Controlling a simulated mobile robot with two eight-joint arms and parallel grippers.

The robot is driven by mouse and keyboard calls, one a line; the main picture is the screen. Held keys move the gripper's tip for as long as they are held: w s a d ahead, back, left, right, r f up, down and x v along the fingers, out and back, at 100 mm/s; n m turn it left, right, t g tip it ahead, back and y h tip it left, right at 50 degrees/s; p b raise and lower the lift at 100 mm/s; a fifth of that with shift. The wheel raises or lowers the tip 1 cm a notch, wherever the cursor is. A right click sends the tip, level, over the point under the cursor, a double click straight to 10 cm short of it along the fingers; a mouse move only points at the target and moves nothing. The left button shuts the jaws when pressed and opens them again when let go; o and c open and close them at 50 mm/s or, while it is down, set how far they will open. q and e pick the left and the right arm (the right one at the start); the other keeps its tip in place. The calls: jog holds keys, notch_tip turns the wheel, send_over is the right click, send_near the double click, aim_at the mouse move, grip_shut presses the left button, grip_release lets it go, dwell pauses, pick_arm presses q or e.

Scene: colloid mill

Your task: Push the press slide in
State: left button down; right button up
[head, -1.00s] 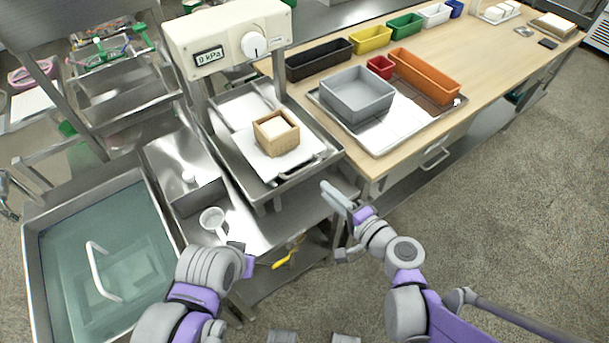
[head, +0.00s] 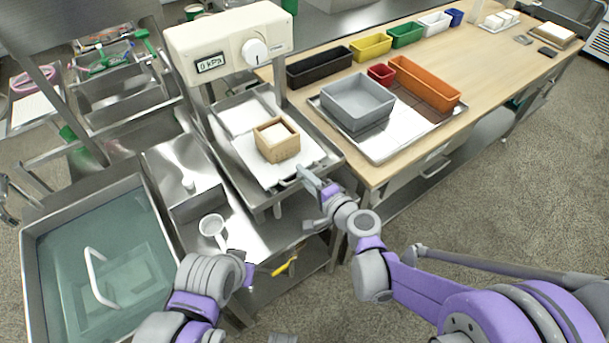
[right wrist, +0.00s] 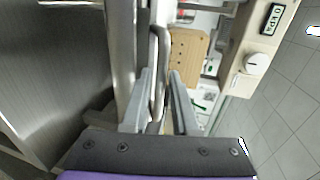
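The press slide (head: 262,172) is a pale plate in a metal tray below the press head, carrying a wooden box mould (head: 286,150) with a white block in it. Its front bar handle (head: 290,182) faces me. My right gripper (head: 308,182) is at this handle. In the right wrist view, the handle bar (right wrist: 158,65) stands between the two parted fingers (right wrist: 161,95), and contact is not clear. The wooden box also shows there (right wrist: 187,55). My left gripper (head: 246,272) is low over the front of the steel bench, its fingers mostly hidden.
The press head (head: 228,42) with a 0 kPa display is above the slide. A water basin (head: 40,240) is at left, with a white ladle (head: 212,226) beside it. A wooden table (head: 480,70) with a grey bin (head: 357,97) and coloured bins is at right.

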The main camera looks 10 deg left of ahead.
grip_shut()
dwell(1.4)
